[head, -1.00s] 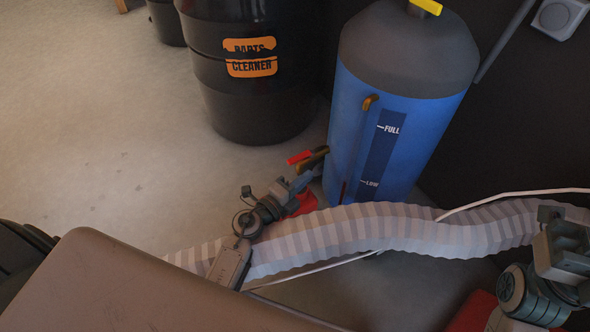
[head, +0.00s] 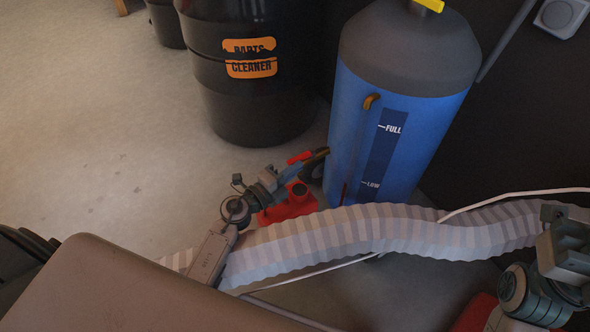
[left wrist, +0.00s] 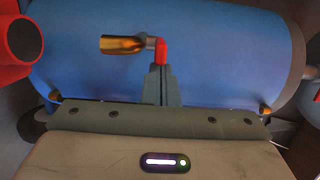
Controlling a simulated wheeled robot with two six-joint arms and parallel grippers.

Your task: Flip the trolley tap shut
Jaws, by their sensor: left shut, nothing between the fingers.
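The tap is at the low front of the blue tank (head: 405,130). Its red lever (head: 299,157) shows in the head view beside a dark wheel. In the left wrist view the brass spout (left wrist: 122,44) points left, and the red lever (left wrist: 161,50) is at its right end. My left gripper (head: 285,172) is low in front of the tank. Its fingers (left wrist: 161,70) are shut and empty, with the tips right at the lever; whether they touch it I cannot tell. My right gripper (head: 562,250) is at the right edge, its fingers unclear.
A red container (head: 290,207) with a round opening sits under my left gripper; its red spout (left wrist: 20,40) shows in the left wrist view. A ribbed grey hose (head: 400,232) crosses in front of the tank. A black parts cleaner drum (head: 250,105) stands left. Floor at left is clear.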

